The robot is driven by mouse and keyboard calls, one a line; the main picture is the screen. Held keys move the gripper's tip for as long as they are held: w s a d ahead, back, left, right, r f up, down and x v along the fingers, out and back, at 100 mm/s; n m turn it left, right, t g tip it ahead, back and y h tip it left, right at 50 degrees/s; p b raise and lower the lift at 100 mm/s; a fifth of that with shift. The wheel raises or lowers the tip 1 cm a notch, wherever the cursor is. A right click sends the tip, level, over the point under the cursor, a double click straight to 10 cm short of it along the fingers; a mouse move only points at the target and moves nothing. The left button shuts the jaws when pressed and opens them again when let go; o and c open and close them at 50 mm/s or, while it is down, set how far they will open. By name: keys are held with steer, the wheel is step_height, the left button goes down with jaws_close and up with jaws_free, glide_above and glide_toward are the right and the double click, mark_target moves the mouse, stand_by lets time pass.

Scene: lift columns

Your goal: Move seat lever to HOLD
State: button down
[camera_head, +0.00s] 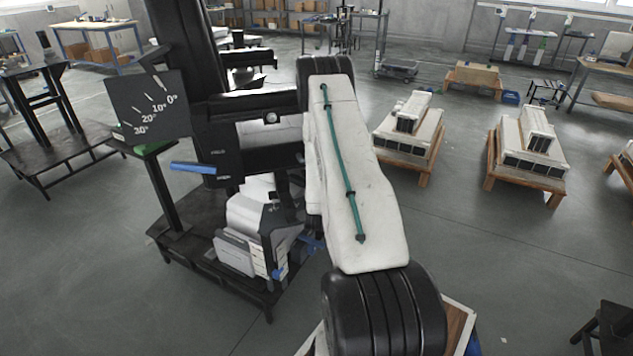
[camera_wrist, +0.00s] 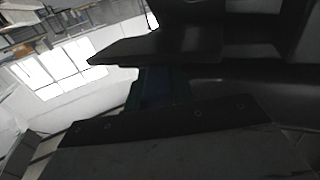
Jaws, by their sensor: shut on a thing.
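In the wrist view, my gripper (camera_wrist: 160,88) is shut, with dark jaws above and below a dark blue piece (camera_wrist: 158,86), which appears to be the seat lever's grip. The piece is in deep shade and its ends are hidden. In the head view, my white arm link with a teal strip hides part of the area right of the lift column (camera_head: 188,55), and I cannot make out my jaws there. A blue bar handle (camera_head: 193,168) sticks out left of the column, with no jaws on it. No HOLD mark is readable.
An angle plate (camera_head: 148,106) marked 0° to 30° stands left of the column. A white and grey unit (camera_head: 238,252) rests low on the dark stand. Wooden pallets with white parts (camera_head: 408,138) stand at right. Open floor lies between them.

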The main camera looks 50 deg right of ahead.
steer(key=shift+w, duration=0.1)
steer(key=c, duration=1.2)
jaws_free()
steer(key=v, duration=0.7)
steer(key=shift+s+a, duration=0.25)
steer(key=shift+a, duration=0.05)
